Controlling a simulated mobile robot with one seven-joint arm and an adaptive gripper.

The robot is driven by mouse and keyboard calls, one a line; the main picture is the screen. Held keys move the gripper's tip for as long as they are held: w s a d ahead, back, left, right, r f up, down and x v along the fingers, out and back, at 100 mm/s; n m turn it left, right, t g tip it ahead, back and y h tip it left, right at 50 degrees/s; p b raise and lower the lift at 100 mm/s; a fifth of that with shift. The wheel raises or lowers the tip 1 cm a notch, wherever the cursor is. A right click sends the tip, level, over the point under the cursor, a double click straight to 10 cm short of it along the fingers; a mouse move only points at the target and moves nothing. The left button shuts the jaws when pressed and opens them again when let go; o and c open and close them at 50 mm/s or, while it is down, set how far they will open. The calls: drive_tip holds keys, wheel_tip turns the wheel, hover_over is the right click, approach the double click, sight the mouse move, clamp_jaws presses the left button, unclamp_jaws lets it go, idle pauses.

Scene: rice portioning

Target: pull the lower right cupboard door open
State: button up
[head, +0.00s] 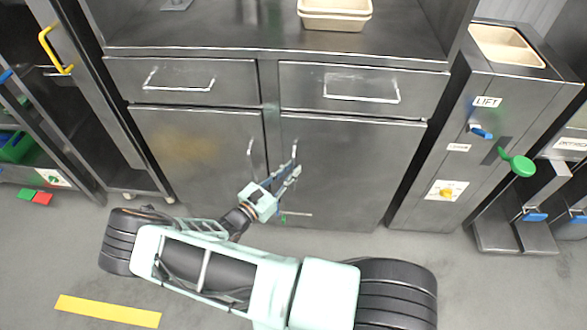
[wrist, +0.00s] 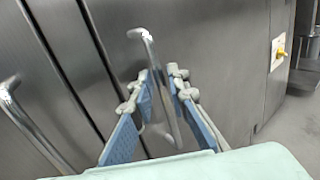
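The lower right cupboard door (head: 355,175) is grey metal and looks shut, under the right drawer. Its upright bar handle (head: 294,150) is near the door's left edge. In the wrist view the handle (wrist: 148,38) runs down between the two blue-padded fingers of my gripper (wrist: 164,82). The fingers are apart, with a gap showing around the bar; whether either touches it I cannot tell. In the head view my gripper (head: 286,174) is at the handle's lower part and partly hides it.
The lower left door (head: 200,155) has its own handle (head: 250,155) close by on the left. Drawers with bar handles (head: 362,98) are above. A lift column (head: 440,150) with a green knob (head: 522,166) stands to the right. Grey floor (head: 490,290) is clear in front.

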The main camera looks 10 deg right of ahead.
drive_tip(key=shift+x, duration=0.8)
drive_tip(key=shift+c, duration=0.6)
clamp_jaws()
